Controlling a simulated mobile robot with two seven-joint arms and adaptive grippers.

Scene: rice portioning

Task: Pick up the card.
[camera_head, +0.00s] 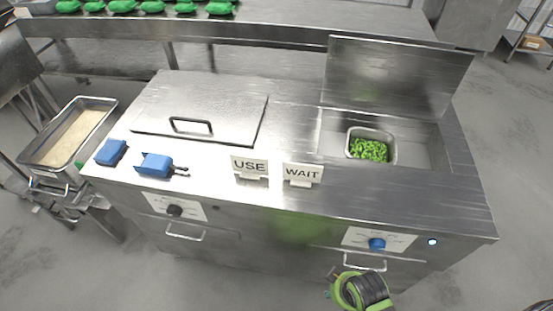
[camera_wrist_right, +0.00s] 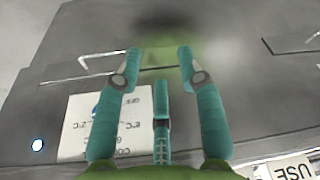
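Two small white cards stand side by side on the steel counter's front part. The one reading USE (camera_head: 249,166) is on the left, and the one reading WAIT (camera_head: 302,174) is on the right. In the right wrist view a USE card (camera_wrist_right: 292,170) shows upside down at the bottom right corner, partly cut off. My right gripper (camera_head: 336,281) is low in front of the counter, near the right drawer handle and apart from both cards. In the right wrist view its teal fingers (camera_wrist_right: 158,68) are spread with nothing between them. My left gripper is not in view.
The steel counter (camera_head: 225,190) has a closed lid (camera_head: 215,110) at left and a raised lid (camera_head: 395,75) behind a pan of green food (camera_head: 369,146). Blue items (camera_head: 156,164) lie left of the cards. A blue knob (camera_head: 377,244) is on the front panel.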

